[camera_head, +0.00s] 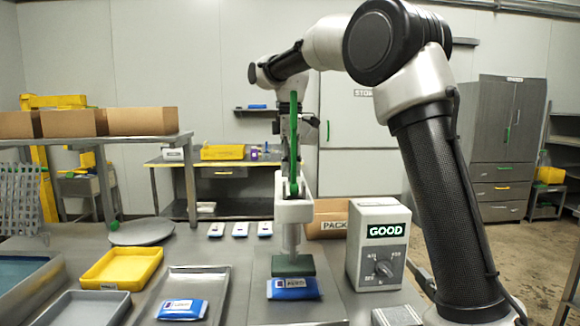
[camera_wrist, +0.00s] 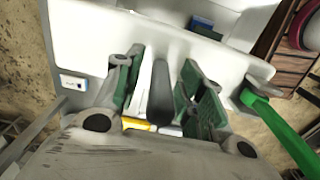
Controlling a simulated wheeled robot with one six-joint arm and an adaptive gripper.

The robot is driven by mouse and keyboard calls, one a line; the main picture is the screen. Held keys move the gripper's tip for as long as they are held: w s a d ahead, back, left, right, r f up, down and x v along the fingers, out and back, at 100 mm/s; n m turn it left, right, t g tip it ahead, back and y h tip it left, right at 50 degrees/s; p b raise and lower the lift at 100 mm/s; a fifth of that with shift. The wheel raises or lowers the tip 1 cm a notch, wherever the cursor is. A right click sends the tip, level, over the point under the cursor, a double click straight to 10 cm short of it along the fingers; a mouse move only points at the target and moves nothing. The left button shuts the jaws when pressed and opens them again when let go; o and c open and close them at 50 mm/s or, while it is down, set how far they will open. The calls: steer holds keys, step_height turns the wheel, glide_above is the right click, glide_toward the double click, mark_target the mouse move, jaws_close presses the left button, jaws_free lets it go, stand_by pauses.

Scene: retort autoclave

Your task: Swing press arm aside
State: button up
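The press has a white head (camera_head: 294,210) with an upright green lever (camera_head: 294,145). A post runs down from the head to a dark green press pad (camera_head: 293,266). The pad is just over a blue pouch (camera_head: 293,288); I cannot tell if they touch. My gripper (camera_head: 291,128) is by the lever, partly hidden behind it in the head view. In the wrist view my gripper (camera_wrist: 160,85) has its green-padded fingers apart. A dark grey bar (camera_wrist: 160,98) shows between them without filling the gap. A green bar (camera_wrist: 282,135), apparently the lever, is outside the fingers at right.
A grey box reading GOOD (camera_head: 380,245) stands right of the press, with a cardboard box (camera_head: 328,225) behind. Left are a yellow tray (camera_head: 122,265), a grey tray rim (camera_head: 222,285) with a blue pouch (camera_head: 182,309), and a round plate (camera_head: 141,232). Several small packets lie behind.

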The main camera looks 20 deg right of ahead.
mark_target(278, 181)
jaws_close()
stand_by(0.4)
steer(key=a+m, duration=0.1)
steer(key=m, duration=0.1)
steer(key=w+a+m, duration=0.1)
steer(key=a+m, duration=0.1)
steer(key=shift+w+a, duration=0.1)
steer(key=shift+w, duration=0.1)
steer(key=w+a+m, duration=0.4)
steer(key=w+m, duration=0.5)
steer(key=m, duration=0.3)
steer(key=shift+m, duration=0.4)
jaws_free()
